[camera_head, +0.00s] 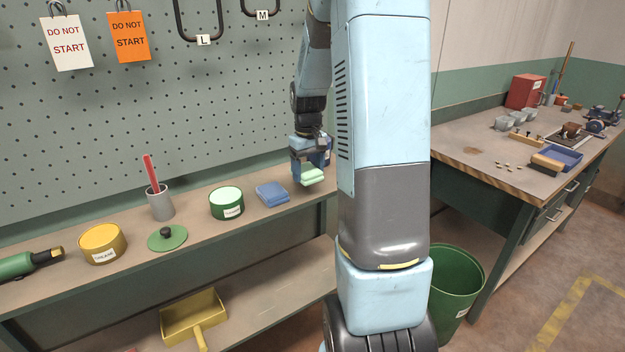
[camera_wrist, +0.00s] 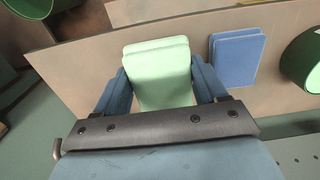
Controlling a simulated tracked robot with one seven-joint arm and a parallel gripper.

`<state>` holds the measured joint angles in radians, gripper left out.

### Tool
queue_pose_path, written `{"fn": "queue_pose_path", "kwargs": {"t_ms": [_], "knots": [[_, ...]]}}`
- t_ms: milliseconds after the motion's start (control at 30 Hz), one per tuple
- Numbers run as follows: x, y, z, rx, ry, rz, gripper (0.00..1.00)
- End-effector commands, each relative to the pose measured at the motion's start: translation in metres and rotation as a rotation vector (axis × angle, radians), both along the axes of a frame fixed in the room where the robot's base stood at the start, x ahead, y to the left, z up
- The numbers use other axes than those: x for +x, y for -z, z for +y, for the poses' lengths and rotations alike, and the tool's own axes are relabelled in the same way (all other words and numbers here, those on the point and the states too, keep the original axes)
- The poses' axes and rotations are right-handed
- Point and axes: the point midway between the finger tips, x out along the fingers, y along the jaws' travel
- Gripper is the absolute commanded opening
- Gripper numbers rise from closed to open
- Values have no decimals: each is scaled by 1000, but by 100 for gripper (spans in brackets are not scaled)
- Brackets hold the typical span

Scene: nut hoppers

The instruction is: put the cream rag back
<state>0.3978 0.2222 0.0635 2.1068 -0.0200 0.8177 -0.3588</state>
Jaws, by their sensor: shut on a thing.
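My gripper (camera_head: 311,162) is shut on a folded pale green rag (camera_head: 313,177), near the right end of the shelf (camera_head: 200,212). The rag also shows between the two blue fingers in the wrist view (camera_wrist: 160,75). I cannot tell whether it touches the shelf or hangs just above it. A folded blue rag (camera_head: 272,195) lies on the shelf to its left, apart from it; it also shows in the wrist view (camera_wrist: 237,58). I see no clearly cream-coloured rag in either view.
On the shelf stand an open green tin (camera_head: 227,210), a green lid (camera_head: 167,239), a grey cup (camera_head: 160,203) with a red stick, and a yellow tin (camera_head: 102,245). A green bin (camera_head: 455,290) stands on the floor. A workbench (camera_head: 490,160) is at right.

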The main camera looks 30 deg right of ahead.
Motion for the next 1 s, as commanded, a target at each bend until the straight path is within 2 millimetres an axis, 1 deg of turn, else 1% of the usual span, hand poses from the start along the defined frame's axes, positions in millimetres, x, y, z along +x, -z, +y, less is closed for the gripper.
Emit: {"fn": "queue_pose_path", "kwargs": {"t_ms": [267, 500, 867, 900, 1000], "knots": [[7, 13, -6, 1, 1, 2, 38], [8, 41, -7, 0, 0, 2, 38], [8, 45, -6, 0, 0, 0, 38], [8, 44, -7, 0, 1, 0, 74], [8, 44, -7, 0, 1, 0, 84]]}}
